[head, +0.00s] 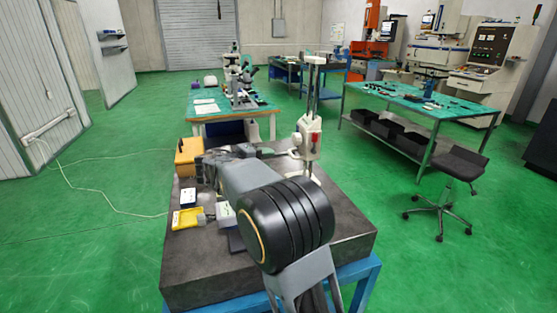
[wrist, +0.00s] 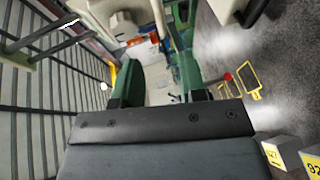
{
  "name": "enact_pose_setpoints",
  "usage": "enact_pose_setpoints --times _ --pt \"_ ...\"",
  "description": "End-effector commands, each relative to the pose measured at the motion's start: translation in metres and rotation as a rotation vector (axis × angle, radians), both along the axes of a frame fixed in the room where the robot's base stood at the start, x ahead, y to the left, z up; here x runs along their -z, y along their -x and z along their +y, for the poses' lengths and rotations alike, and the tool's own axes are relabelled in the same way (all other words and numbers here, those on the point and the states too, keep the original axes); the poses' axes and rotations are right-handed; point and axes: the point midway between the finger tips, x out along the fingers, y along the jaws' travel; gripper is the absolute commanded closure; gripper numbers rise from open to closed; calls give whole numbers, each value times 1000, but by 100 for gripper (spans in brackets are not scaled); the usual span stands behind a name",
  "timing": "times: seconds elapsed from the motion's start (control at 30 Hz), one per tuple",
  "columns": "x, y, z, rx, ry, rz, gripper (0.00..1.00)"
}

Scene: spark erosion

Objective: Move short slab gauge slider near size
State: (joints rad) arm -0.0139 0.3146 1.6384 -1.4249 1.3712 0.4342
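My arm covers the middle of the slab and may hide other things. My gripper (wrist: 158,85) shows two green-sided fingers standing apart, with nothing visible between them. A pale body (wrist: 116,27) and a pale rod lie beyond the fingers in the wrist view; I cannot tell if they belong to a gauge.
Small numbered blocks (wrist: 280,153) show at the wrist view's lower right. A stool (head: 446,175) stands right; green floor is open around the slab.

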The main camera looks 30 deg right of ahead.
Motion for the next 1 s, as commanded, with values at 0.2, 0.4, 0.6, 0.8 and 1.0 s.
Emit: enact_pose_setpoints --times 0.2,0.4,0.6,0.8,1.0 --pt "-6 4 30 -3 0 -2 62" --pt "-9 6 41 -1 0 -1 62" --pt "-9 6 42 0 0 0 62" --pt "-12 6 41 1 1 1 71" --pt "-13 4 29 1 2 4 78"
